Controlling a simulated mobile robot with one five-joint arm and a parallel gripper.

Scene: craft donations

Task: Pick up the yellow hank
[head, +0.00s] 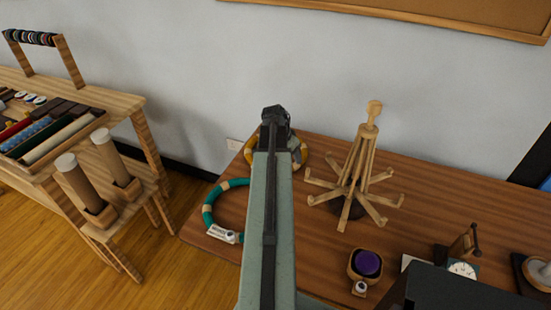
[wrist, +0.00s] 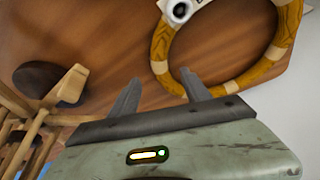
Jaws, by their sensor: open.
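The yellow hank (head: 304,154) is a ring with pale bands lying at the back left of the wooden table; my arm hides its middle in the head view. In the wrist view the yellow hank (wrist: 262,72) fills the upper right, with a white tag and round fitting at its top. My gripper (wrist: 162,88) is open, with nothing between its fingers. The right finger overlaps the ring's near edge in the picture; I cannot tell whether they touch. In the head view my gripper (head: 275,115) is mostly hidden by my own arm.
A teal hank (head: 209,212) lies left of my arm. A wooden swift (head: 357,170) with several spread arms stands close on the right. A wooden rack (head: 135,155) stands left.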

